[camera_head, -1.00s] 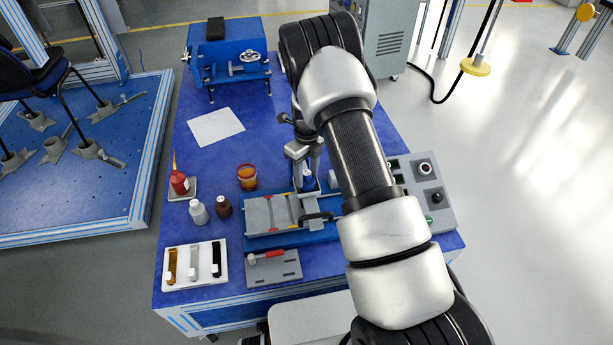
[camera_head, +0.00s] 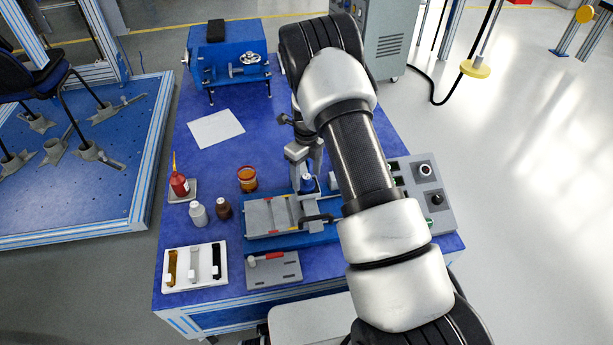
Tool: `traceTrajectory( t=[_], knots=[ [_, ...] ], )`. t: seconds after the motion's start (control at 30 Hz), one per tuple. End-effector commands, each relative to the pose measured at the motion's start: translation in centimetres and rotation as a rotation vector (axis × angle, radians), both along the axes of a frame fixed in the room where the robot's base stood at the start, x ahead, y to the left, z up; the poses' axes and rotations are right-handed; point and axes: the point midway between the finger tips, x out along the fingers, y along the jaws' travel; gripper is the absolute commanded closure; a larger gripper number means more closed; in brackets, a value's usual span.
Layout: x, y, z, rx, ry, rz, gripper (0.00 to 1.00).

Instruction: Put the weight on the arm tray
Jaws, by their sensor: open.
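My gripper (camera_head: 307,168) points down over the grey and blue bench device (camera_head: 268,213), with its jaws open. A small blue piece (camera_head: 307,184), which may be the weight, stands upright on the device's grey part, just below the fingertips. The fingers partly overlap it, and I cannot tell whether they touch it. The grey part under it may be the arm tray, but it is small and partly hidden. My forearm covers the right side of the device.
An orange-brown jar (camera_head: 247,179), a white bottle (camera_head: 198,212), a brown bottle (camera_head: 223,207) and a red bottle (camera_head: 180,185) stand left of the device. A control box (camera_head: 424,190) is at right. The blue table is clear around a paper sheet (camera_head: 215,129).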

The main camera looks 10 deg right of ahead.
Motion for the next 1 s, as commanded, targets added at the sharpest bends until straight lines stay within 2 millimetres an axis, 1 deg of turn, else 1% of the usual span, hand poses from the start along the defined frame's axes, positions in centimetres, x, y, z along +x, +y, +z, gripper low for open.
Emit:
traceTrajectory(
  t=[0.03,0.3,0.43,0.67,0.73,0.77,0.87,0.9,0.97,1.0],
  knots=[
    [0.1,0.0,1.2,0.000,-0.004,0.001,0.39],
    [0.1,0.1,7.1,0.000,-0.004,0.000,0.39],
    [0.0,0.0,9.2,0.000,-0.002,0.000,0.39],
    [-0.1,0.0,11.6,0.002,-0.006,0.018,0.39],
    [-0.3,0.1,13.3,0.010,-0.019,0.069,0.39],
    [-0.5,0.1,14.3,0.015,-0.028,0.105,0.39],
    [-1.8,0.1,19.0,0.025,-0.071,0.286,0.39],
    [-2.6,0.2,21.1,0.029,-0.094,0.380,0.39],
    [-4.2,0.3,24.4,0.026,-0.129,0.533,0.39],
    [-5.3,0.4,26.3,0.022,-0.151,0.638,0.39]
  ],
)
